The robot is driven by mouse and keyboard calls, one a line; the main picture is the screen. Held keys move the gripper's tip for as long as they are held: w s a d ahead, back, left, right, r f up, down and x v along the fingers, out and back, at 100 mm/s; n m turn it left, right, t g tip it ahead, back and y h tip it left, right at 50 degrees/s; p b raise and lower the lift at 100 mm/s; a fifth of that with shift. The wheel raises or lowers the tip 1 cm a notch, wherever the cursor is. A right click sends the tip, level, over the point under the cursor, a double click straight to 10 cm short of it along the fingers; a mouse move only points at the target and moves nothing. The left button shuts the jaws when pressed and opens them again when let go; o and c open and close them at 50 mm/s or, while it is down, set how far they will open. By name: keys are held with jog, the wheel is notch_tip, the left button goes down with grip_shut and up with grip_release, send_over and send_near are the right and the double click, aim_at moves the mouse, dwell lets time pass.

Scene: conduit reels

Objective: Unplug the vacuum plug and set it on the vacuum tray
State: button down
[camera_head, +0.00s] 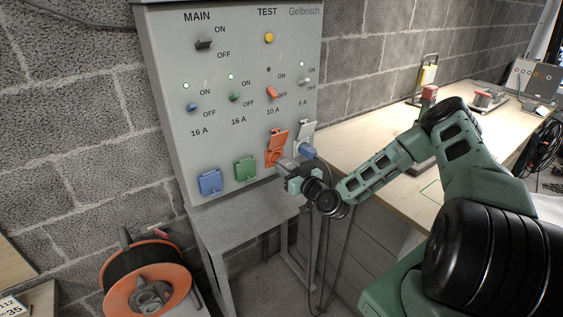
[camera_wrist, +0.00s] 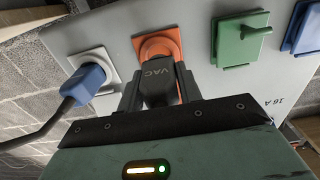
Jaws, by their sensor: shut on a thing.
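The vacuum plug (camera_wrist: 158,80) is dark grey and marked VAC. In the wrist view it sits at the round orange socket (camera_wrist: 158,47), with its front against or in the socket. My gripper (camera_wrist: 158,92) is shut on it, one finger on each side. In the head view my gripper (camera_head: 291,176) is at the orange socket (camera_head: 276,152), whose flap is raised, and it mostly hides the plug. I cannot make out a labelled vacuum tray.
A blue plug (camera_wrist: 90,83) with a dark cable fills the neighbouring grey socket. Blue (camera_head: 210,182) and green (camera_head: 245,169) socket covers are closed. The 10 A switch (camera_head: 271,92) has an unlit lamp; the others are lit. A wooden bench (camera_head: 350,150) stands right; an orange cable reel (camera_head: 148,285) is below.

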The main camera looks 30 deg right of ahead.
jog(key=shift+s, duration=1.25)
jog(key=s+a+f, duration=0.2)
jog(key=s+a, duration=0.3)
jog(key=s, duration=0.2)
jog(key=s+a+f, duration=0.3)
jog(key=s+a, duration=0.2)
jog(key=s, duration=0.2)
jog(key=shift+a+f+h, duration=0.25)
jog(key=shift+a+h, duration=0.05)
jog(key=shift+a, duration=0.05)
